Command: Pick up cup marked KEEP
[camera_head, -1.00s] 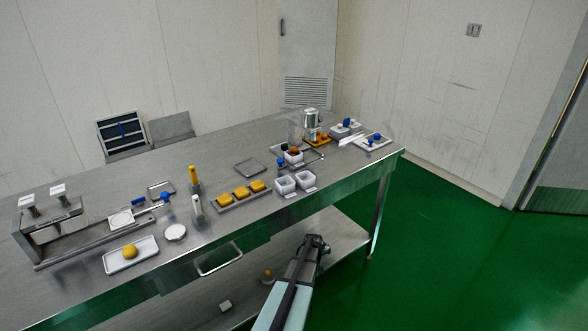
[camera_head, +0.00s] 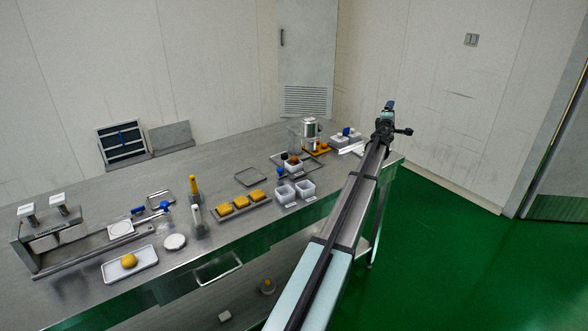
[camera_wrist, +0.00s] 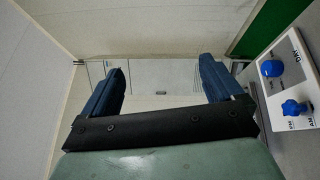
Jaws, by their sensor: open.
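Each has a small label in front, too small to read, so I cannot tell which is marked KEEP. My gripper (camera_head: 389,106) is over the table's right end, well to the right of these cups. In the wrist view my gripper (camera_wrist: 160,72) shows two blue fingers spread apart with nothing between them. No cup shows in the wrist view.
A white board (camera_wrist: 283,85) with blue knobs and lettering including DAY and AM lies right of my fingers in the wrist view. A tray of yellow blocks (camera_head: 243,208) stands left of the cups. A metal machine (camera_head: 310,134) stands behind them.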

